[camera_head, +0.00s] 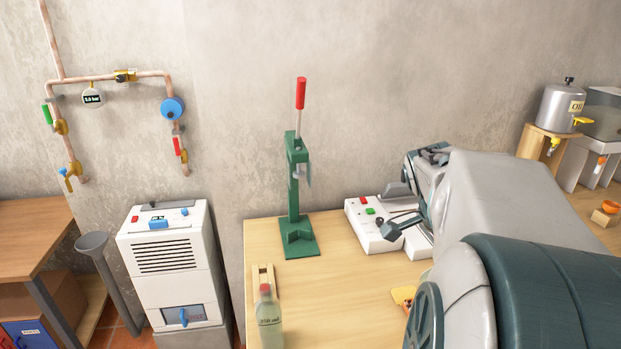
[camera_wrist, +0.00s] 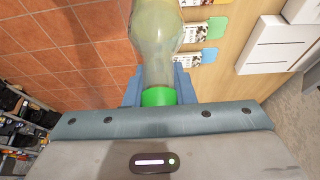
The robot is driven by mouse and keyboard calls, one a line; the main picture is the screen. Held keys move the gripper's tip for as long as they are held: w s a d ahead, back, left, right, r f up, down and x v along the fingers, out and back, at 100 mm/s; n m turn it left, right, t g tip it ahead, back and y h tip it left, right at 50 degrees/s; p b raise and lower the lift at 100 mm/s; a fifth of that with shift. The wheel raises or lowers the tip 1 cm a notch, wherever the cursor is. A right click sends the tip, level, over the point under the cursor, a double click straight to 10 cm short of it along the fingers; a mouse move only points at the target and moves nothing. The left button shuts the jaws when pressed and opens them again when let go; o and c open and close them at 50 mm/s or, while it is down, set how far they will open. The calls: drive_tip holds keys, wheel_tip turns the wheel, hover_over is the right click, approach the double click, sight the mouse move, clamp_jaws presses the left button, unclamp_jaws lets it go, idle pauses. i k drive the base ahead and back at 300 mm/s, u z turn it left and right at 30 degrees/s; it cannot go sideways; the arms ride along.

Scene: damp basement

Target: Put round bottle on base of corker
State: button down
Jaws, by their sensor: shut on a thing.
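A round, pale greenish glass bottle (camera_wrist: 157,30) with a green cap or band at its neck is in my gripper (camera_wrist: 157,95) in the wrist view. The blue fingers are shut on the neck, and the wide body points away from the gripper. In the head view my arm hides the gripper and the held bottle. The green corker (camera_head: 292,185) stands upright at the back left of the wooden table, with a red-tipped lever on top. Its base (camera_head: 287,251) is a green plate on the tabletop, clear of any bottle.
A clear bottle with a red top (camera_head: 268,325) is at the table's near left edge by a small wooden stand (camera_head: 262,274). A white box with buttons (camera_head: 372,228) is right of the corker. Cards (camera_wrist: 203,32) lie on the table. A white appliance (camera_head: 170,260) stands left.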

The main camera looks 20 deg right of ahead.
sight(300, 246)
drive_tip(key=z, duration=0.05)
drive_tip(key=k, duration=1)
drive_tip(key=u, duration=0.05)
